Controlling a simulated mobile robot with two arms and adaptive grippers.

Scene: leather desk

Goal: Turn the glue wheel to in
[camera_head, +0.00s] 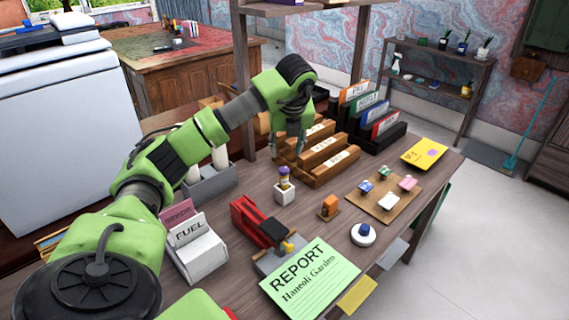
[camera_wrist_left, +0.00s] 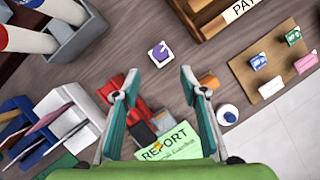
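A glue stick (camera_head: 284,178) with a yellow and purple top stands upright in a small white block (camera_head: 285,193) on the desk. In the left wrist view I look down on the glue stick's purple top (camera_wrist_left: 160,51); its wheel cannot be made out. My left gripper (camera_head: 288,147) hangs above the desk, in front of the wooden sorter and beyond the glue stick in the head view. In the left wrist view the gripper (camera_wrist_left: 159,76) has its two fingers wide apart with nothing between them. It is not touching the glue stick. My right gripper is not in view.
A red stapler (camera_head: 255,222) and a green REPORT sheet (camera_head: 309,280) lie nearer. A wooden sorter (camera_head: 334,172) stands behind. An orange item (camera_head: 329,208), a round white item (camera_head: 363,236) and a board (camera_head: 376,203) are at right. A grey tray (camera_head: 212,185) is at left.

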